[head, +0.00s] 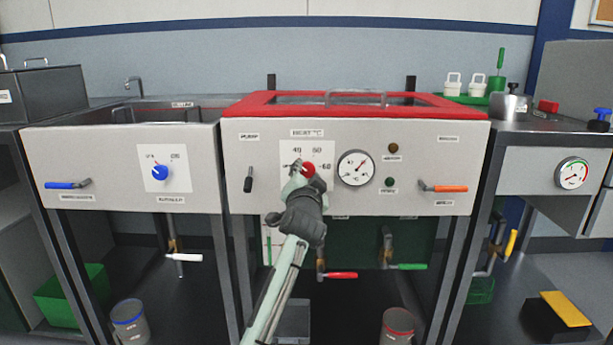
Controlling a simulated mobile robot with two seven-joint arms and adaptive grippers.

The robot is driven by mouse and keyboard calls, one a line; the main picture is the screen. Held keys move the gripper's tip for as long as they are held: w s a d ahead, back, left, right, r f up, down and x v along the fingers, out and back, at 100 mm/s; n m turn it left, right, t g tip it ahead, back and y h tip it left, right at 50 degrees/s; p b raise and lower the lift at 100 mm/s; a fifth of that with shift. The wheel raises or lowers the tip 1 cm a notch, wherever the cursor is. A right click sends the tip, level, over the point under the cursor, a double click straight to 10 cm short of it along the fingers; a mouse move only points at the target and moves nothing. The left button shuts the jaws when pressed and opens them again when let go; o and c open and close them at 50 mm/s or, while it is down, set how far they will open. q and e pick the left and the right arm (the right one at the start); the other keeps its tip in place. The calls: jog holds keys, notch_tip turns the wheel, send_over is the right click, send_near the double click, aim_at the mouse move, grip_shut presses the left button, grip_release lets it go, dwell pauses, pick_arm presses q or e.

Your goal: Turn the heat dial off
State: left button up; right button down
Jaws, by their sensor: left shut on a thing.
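The heat dial (309,169) is a red knob on a white scale plate, labelled HEAT °C, on the front panel of the middle machine. Numbers such as 40, 50 and 60 show around it. My left gripper (300,172) reaches up from below and is shut on the red dial. The gripper covers the dial's left and lower part, so its pointer and the lower scale marks are hidden. My right gripper is not in view.
A black pump switch (248,179) is left of the dial, and a round gauge (355,168) is close on its right. An orange-handled lever (448,188) sits farther right. A blue dial (160,172) is on the left unit. Red (340,275) and green valve handles (408,266) hang below.

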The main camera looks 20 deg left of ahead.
pick_arm(q)
jog(key=shift+n, duration=1)
jog(key=n, duration=0.2)
jog(key=shift+n, duration=1.4)
jog(key=shift+n+p, duration=0.3)
jog(key=shift+n, duration=0.6)
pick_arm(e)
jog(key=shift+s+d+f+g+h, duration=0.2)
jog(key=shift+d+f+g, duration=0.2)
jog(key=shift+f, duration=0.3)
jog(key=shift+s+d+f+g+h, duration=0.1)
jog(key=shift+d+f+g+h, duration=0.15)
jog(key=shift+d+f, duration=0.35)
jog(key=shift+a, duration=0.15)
pick_arm(q)
jog(key=o, duration=1.1)
jog(key=shift+o, duration=0.2)
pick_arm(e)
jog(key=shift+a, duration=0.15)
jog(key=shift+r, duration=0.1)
